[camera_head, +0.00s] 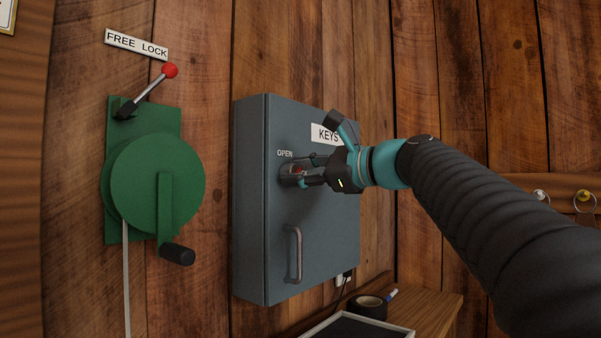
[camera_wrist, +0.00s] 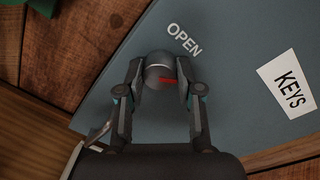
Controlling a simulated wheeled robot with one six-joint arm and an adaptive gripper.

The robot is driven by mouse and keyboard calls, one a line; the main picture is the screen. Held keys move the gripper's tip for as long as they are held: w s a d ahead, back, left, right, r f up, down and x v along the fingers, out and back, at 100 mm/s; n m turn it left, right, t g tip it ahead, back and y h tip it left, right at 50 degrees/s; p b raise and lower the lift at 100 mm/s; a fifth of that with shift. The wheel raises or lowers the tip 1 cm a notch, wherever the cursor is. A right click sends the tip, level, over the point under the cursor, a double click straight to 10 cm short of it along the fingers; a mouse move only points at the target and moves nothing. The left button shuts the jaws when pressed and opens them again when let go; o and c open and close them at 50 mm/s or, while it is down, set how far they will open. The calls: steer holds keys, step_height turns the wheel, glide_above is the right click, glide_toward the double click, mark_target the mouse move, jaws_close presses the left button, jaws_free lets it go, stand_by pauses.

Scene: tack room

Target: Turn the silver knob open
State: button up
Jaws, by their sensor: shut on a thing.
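The silver knob (camera_head: 287,171) sits on the front of a grey key cabinet (camera_head: 283,225), just below the printed word OPEN (camera_head: 285,154). In the wrist view the round knob (camera_wrist: 158,62) shows a red mark, which lies to the right of its middle and does not point straight at the word OPEN (camera_wrist: 184,39). My gripper (camera_head: 302,173) reaches the knob from the right. In the wrist view my gripper (camera_wrist: 161,72) has one finger on each side of the knob, shut on it. The fingers hide the knob's sides.
A cabinet handle (camera_head: 295,254) is below the knob, and a KEYS label (camera_head: 326,135) is behind my gripper. A green crank wheel (camera_head: 145,185) and a red-tipped lever (camera_head: 148,90) are on the wall at left. A tape roll (camera_head: 367,307) lies on the wooden bench (camera_head: 432,308).

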steer(key=n+b, duration=0.1)
steer(key=n, duration=0.4)
steer(key=n+b, duration=0.2)
steer(key=n, duration=0.3)
steer(key=shift+s+a+n+t+h, duration=0.1)
steer(key=shift+n+t+h, duration=0.2)
steer(key=shift+h, duration=0.1)
stand_by(0.3)
steer(key=o, duration=1.2)
steer(key=shift+c, duration=0.2)
steer(key=v, duration=1.2)
